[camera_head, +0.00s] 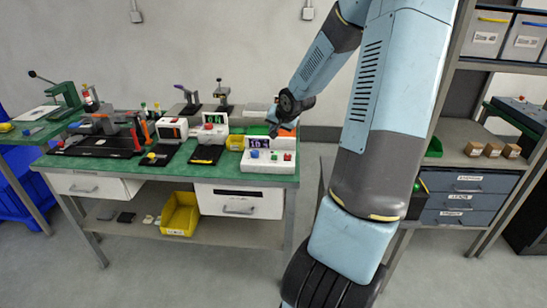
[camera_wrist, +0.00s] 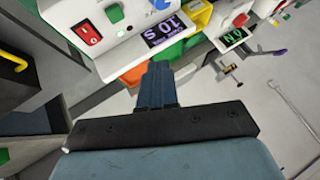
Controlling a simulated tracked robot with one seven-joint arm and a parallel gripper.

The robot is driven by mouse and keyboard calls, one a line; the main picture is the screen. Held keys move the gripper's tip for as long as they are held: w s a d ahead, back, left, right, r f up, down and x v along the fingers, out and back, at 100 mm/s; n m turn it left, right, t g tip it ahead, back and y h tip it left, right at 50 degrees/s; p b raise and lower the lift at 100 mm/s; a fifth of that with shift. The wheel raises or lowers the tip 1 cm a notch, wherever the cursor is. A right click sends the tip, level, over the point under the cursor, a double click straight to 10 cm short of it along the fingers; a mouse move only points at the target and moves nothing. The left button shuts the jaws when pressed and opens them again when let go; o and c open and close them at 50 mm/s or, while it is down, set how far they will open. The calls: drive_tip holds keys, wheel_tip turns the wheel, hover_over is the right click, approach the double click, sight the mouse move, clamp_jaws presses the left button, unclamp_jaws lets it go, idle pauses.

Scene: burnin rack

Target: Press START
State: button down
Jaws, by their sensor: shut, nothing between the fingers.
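A white control box (camera_head: 262,168) sits at the front right of the green workbench. In the wrist view the box (camera_wrist: 130,43) fills the top, with a green button (camera_wrist: 114,13), a red rocker switch (camera_wrist: 86,33) and the display (camera_wrist: 163,31). No START label is readable. My gripper (camera_head: 273,129) is shut and empty, above the box's back edge; its fingers (camera_wrist: 158,68) are apart from the buttons.
A second white unit with a green display (camera_head: 213,118) stands behind left, with a black plate (camera_head: 206,154) in front of it. Yellow (camera_head: 235,142) and orange bins are close behind the control box. A shelf rack (camera_head: 460,100) stands at the right. Floor is clear in front.

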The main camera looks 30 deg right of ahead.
sight(276, 157)
drive_tip(key=shift+w+d+f+m+t+y, duration=0.2)
drive_tip(key=shift+w+d+m+t+y, duration=0.1)
drive_tip(key=shift+w+d+t, duration=0.25)
drive_tip(key=shift+s+d, duration=0.1)
drive_tip(key=shift+f, duration=4.4)
drive_tip(key=shift+f, duration=0.2)
drive_tip(key=shift+f, duration=0.15)
drive_tip(key=shift+f, duration=0.5)
drive_tip(key=shift+r, duration=0.95)
